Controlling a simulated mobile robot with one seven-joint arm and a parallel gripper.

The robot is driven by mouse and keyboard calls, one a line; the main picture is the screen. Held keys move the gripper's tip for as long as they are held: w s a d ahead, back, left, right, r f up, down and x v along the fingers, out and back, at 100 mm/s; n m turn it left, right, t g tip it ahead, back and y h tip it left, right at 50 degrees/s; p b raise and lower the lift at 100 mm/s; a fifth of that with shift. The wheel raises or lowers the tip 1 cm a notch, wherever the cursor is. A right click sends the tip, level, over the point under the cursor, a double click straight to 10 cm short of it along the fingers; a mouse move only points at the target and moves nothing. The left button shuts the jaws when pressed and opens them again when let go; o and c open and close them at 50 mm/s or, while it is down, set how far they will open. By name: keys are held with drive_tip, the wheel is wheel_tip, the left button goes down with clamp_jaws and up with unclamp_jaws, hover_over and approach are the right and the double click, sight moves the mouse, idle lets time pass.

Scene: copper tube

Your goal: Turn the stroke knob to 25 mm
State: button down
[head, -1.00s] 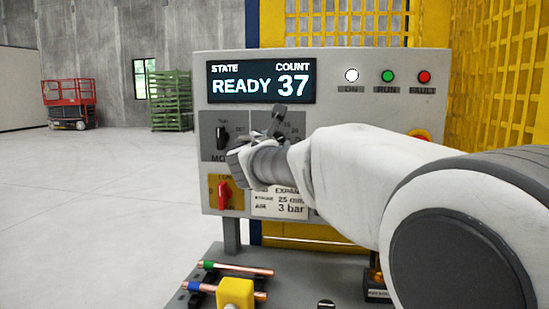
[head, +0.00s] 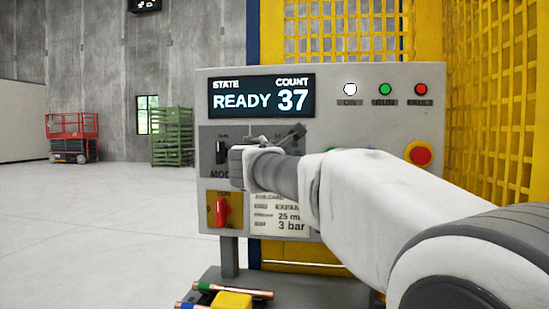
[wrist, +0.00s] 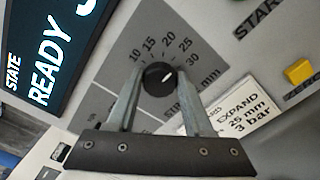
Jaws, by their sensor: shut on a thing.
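The stroke knob (wrist: 153,84) is round and black with a white pointer line. In the wrist view it sits below a curved scale (wrist: 168,40) marked 10, 15, 20, 25, 30 mm. The white line points up and right, roughly toward the 25 mark. My gripper (wrist: 158,75) has one finger on each side of the knob and is shut on it. In the head view my gripper (head: 291,137) is at the panel's middle, and my arm hides the knob. The job card (head: 280,216) reads EXPAND, 25 mm, 3 bar.
On the panel (head: 335,75) are a display (head: 262,96) reading READY 37, a black mode switch (head: 221,152), a red switch (head: 222,209) and a red stop button (head: 419,154). Below is a tray with tubes (head: 235,290). Yellow mesh fencing (head: 490,110) stands behind.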

drive_tip(key=shift+c, duration=1.4)
unclamp_jaws()
drive_tip(key=shift+s, duration=0.1)
drive_tip(key=s+a, duration=0.3)
drive_tip(key=s, duration=1.4)
drive_tip(key=shift+a, duration=0.15)
